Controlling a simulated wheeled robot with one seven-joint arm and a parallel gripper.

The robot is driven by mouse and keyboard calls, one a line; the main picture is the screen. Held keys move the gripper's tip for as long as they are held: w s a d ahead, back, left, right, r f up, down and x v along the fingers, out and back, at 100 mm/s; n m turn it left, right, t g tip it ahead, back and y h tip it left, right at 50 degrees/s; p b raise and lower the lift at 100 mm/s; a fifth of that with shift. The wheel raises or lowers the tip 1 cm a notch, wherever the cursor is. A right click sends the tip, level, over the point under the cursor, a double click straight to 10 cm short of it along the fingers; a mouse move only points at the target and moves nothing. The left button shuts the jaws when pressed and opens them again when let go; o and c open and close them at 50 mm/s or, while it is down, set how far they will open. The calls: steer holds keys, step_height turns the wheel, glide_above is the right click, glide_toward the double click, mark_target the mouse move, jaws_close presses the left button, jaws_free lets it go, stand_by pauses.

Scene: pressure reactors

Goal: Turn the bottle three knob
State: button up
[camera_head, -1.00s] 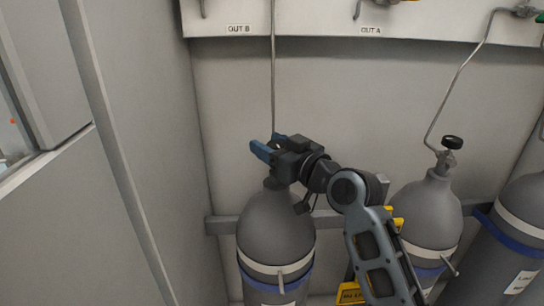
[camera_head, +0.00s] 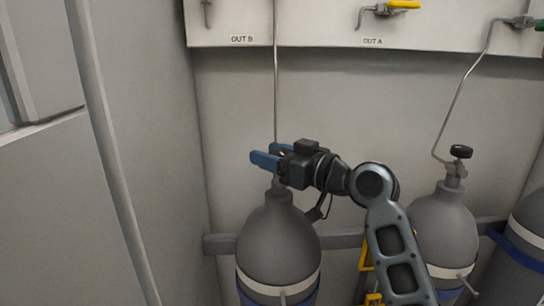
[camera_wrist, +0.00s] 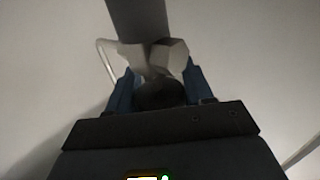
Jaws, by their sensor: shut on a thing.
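A grey gas bottle (camera_head: 278,245) with a pale band and a blue band stands at the left, below the OUT B label. My gripper (camera_head: 268,156), with blue fingers, is at the top of this bottle, over its neck. In the wrist view the fingers are on either side of a dark round knob (camera_wrist: 160,94), and my gripper is shut on it. The grey valve body (camera_wrist: 158,58) shows just beyond the knob. In the head view the knob is hidden by my gripper. No number is readable on this bottle.
A second grey bottle with a black knob (camera_head: 461,152) stands at the right, and another bottle (camera_head: 527,225) is cut off by the right edge. A thin pipe (camera_head: 276,95) rises behind my gripper. A yellow-handled valve (camera_head: 403,5) is on the panel above. A wall closes the left side.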

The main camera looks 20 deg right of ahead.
steer(key=o, duration=1)
steer(key=shift+c, duration=0.2)
steer(key=v, duration=0.7)
steer(key=shift+s+d+b, duration=0.2)
steer(key=shift+s+b, duration=0.15)
steer(key=shift+b, duration=0.1)
